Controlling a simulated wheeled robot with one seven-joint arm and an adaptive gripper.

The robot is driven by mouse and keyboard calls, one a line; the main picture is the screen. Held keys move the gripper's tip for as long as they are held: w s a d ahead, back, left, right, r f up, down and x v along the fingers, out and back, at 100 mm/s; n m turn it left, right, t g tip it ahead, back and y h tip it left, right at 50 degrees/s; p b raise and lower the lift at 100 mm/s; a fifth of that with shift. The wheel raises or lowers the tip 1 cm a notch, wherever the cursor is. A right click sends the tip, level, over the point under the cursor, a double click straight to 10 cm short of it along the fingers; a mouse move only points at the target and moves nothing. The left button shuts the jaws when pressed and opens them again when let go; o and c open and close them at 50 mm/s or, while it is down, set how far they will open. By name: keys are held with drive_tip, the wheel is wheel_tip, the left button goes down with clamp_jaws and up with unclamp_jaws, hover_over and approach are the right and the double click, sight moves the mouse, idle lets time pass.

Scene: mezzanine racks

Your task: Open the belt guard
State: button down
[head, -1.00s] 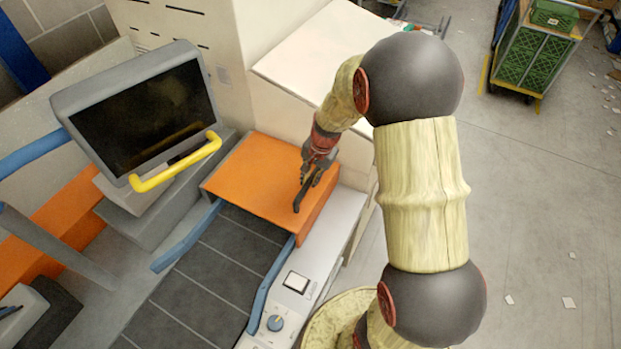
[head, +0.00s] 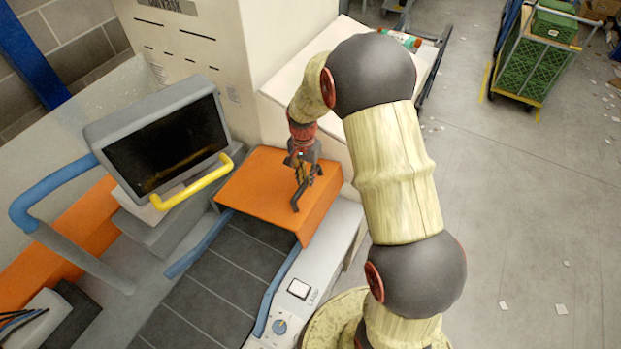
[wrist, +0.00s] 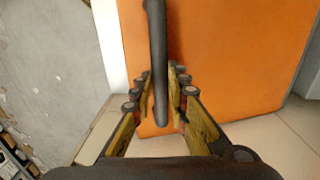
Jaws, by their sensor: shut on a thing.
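The belt guard (head: 262,191) is an orange cover over the far end of a dark conveyor belt, and its orange face fills much of the wrist view (wrist: 225,50). A dark bar handle (head: 297,197) stands on its top near the right side. My gripper (head: 303,172) is at this handle, above the orange cover. In the wrist view the dark handle (wrist: 157,60) runs between the two fingers of my gripper (wrist: 162,95), which are shut on it. The guard sits down over the belt end. Its hinge is not visible.
A monitor (head: 168,140) with a yellow bar (head: 195,182) stands left of the guard. Blue rails (head: 277,290) flank the dark belt (head: 215,285). A white panel with a blue knob (head: 279,326) lies at the front right. A pale cabinet (head: 190,50) rises behind. Open floor (head: 520,230) lies to the right.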

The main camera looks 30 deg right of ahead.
drive_tip(key=w+a+r+g+h+p, duration=0.1)
drive_tip(key=w+a+r+p, duration=0.4)
drive_tip(key=w+r, duration=0.5)
drive_tip(key=shift+a+r, duration=1)
drive_tip(key=shift+r, duration=1)
drive_tip(key=c, duration=2.1)
unclamp_jaws()
drive_tip(key=shift+f, duration=0.1)
drive_tip(key=shift+c, duration=0.2)
drive_tip(key=shift+o, duration=1.2)
drive_tip(key=shift+w+a+g, duration=0.15)
drive_tip(key=shift+w+g, duration=0.15)
drive_tip(key=shift+w, duration=0.05)
drive_tip(key=shift+o, duration=0.9)
drive_tip(key=shift+s, duration=0.1)
drive_tip(key=v, duration=1.2)
